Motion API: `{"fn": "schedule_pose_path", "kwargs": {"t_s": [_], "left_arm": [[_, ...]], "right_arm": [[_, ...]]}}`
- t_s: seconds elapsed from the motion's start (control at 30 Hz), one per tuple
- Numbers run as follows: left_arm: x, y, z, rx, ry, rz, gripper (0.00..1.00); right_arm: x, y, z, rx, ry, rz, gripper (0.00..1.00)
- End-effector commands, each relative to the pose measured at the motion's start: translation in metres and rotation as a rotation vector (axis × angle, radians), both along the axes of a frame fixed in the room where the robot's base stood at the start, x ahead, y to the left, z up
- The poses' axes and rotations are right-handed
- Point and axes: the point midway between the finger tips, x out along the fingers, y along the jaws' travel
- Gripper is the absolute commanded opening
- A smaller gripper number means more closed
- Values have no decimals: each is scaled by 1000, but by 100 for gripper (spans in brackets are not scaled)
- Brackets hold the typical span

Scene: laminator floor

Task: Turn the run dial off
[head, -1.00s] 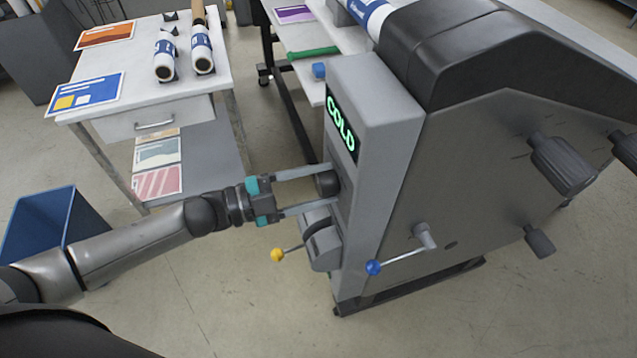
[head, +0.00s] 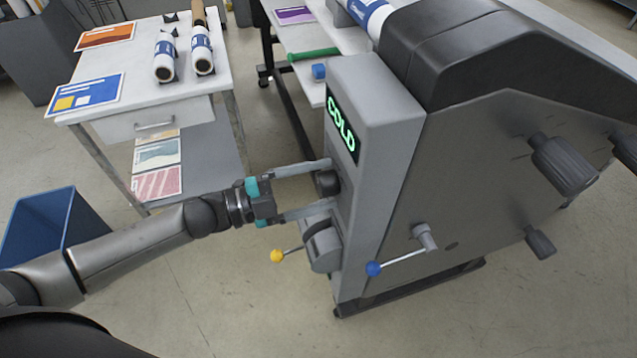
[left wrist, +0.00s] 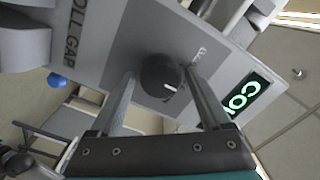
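The run dial (head: 326,183) is a dark round knob on the grey control face of the laminator (head: 375,95). In the left wrist view the dial (left wrist: 158,77) shows a short white mark toward its lower right edge. My left gripper (head: 329,187) is open, its two long fingers on either side of the dial. In the left wrist view, the gripper (left wrist: 160,73) shows a gap between the left finger and the dial; the right finger is very close, and I cannot tell if it touches. Lettering beside the dial is partly hidden. My right gripper is not in view.
A lit green COLD display (head: 341,124) is above the dial. A yellow-knobbed lever (head: 278,255) and a blue-knobbed crank (head: 374,268) are below.

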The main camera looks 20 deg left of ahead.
Motion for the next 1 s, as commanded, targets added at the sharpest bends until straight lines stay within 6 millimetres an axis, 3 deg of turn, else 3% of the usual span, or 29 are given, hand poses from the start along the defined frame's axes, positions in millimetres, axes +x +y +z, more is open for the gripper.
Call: {"fn": "schedule_pose_path", "kwargs": {"t_s": [0.57,1.0], "left_arm": [[-3,5,-1,1,2,0,89],[-42,61,-2,3,4,0,89]], "right_arm": [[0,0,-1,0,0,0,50],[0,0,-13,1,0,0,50]]}}
